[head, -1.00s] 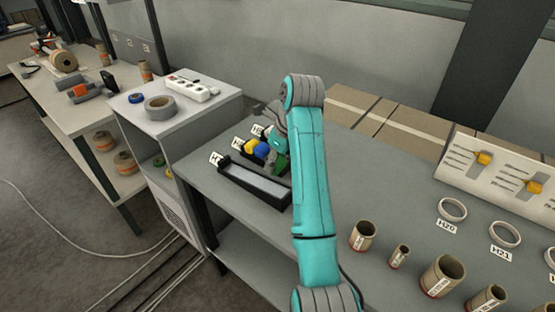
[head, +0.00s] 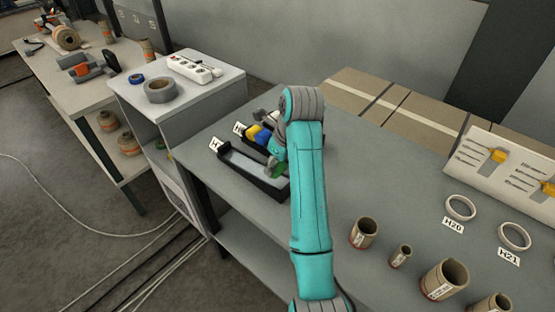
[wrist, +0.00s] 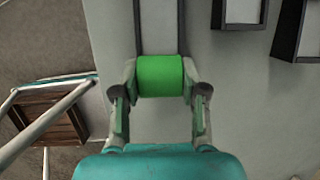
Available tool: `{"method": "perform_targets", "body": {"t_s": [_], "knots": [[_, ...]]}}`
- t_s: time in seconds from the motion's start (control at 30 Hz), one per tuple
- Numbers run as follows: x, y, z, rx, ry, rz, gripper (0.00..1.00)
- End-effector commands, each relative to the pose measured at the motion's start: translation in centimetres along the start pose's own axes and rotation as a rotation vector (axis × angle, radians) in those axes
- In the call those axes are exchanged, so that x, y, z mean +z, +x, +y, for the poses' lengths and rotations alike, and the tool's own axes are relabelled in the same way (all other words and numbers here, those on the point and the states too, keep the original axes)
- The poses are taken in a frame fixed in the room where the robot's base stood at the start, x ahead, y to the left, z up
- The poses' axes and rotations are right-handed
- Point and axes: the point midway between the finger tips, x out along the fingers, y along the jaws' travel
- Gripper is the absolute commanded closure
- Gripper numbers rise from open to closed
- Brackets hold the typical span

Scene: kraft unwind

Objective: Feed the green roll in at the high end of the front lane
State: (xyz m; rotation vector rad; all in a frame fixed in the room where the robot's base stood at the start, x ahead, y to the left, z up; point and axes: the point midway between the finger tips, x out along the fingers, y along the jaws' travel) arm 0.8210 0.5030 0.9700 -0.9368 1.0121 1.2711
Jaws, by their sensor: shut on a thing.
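The green roll (wrist: 160,76) is held crosswise between the two fingers of my gripper (wrist: 160,82) in the wrist view. In the head view the green roll (head: 276,170) shows partly, behind my arm. The front lane (head: 232,164) is a dark-walled tray with a pale floor. The roll is at its right end, in line with the lane's walls (wrist: 139,25) in the wrist view. Whether the roll touches the lane floor or hangs just above it, I cannot tell. My arm hides part of this end.
A blue roll (head: 263,137) and a yellow roll (head: 252,131) sit in a lane behind. Cardboard boxes (head: 375,105) stand at the table's back. Several brown tubes (head: 363,232) and two pale rings (head: 460,207) are to the right. A cabinet (head: 210,92) stands to the left.

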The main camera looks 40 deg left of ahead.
Motion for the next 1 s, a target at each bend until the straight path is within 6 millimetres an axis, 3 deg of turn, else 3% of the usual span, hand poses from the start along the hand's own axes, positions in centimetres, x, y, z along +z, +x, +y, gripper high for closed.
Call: {"method": "perform_targets", "body": {"t_s": [0.43,1.0], "knots": [[-0.1,0.3,0.0,0.0,0.0,0.0,0.87],[-0.8,2.4,0.0,0.001,0.0,0.0,0.87]]}}
